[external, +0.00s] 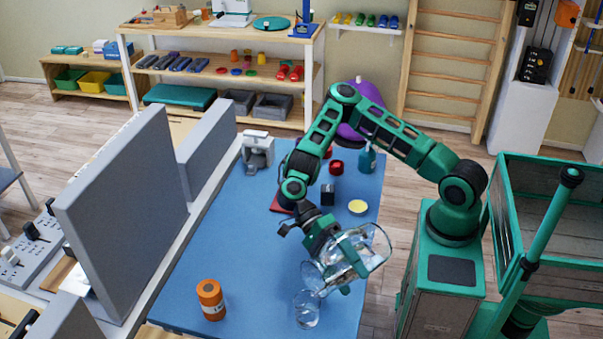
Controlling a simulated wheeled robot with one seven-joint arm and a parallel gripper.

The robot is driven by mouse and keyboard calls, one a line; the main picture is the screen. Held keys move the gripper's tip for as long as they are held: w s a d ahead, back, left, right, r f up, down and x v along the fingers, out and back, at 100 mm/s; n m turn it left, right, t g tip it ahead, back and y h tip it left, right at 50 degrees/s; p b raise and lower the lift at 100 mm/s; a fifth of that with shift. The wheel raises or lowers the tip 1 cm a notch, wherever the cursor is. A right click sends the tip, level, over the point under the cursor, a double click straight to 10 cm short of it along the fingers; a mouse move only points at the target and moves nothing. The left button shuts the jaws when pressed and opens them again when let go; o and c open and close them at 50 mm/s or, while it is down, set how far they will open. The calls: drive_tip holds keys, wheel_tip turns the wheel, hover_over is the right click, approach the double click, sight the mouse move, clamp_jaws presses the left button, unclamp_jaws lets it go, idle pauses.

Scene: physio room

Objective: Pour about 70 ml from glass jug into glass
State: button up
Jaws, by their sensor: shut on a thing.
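The clear glass jug (366,248) is held in the air by my gripper (328,248), which is shut on it. The jug is tilted well over, with its narrower end down and to the left and its wide round end up to the right. The clear glass (306,311) stands on the blue table (235,240) near its front edge. The jug's lower end is just above the glass in the picture. I cannot tell whether they touch, whether liquid is flowing, or how much is in the glass. My gripper partly hides the jug.
An orange bottle (211,299) stands left of the glass. A yellow-topped dish (357,207), a dark block (328,194), red items (336,167) and a teal bottle (367,160) sit farther back. Grey panels (122,215) border the table's left side. The table's left middle is clear.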

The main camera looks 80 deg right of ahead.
drive_tip(key=shift+s+d+f+n+y, duration=0.15)
drive_tip(key=shift+f+n+y, duration=0.25)
drive_tip(key=shift+f+n, duration=0.1)
drive_tip(key=shift+s+d+f, duration=0.1)
drive_tip(key=shift+s, duration=0.05)
idle(0.3)
drive_tip(key=shift+s+d+b, duration=0.1)
drive_tip(key=shift+d+b, duration=0.05)
drive_tip(key=shift+b, duration=0.2)
drive_tip(key=shift+s+d+n+t+y+b, duration=0.3)
drive_tip(key=shift+d+n+t+y+b, duration=0.1)
drive_tip(key=shift+n+b, duration=0.2)
drive_tip(key=shift+f+n, duration=0.2)
drive_tip(key=shift+n, duration=0.1)
idle(0.7)
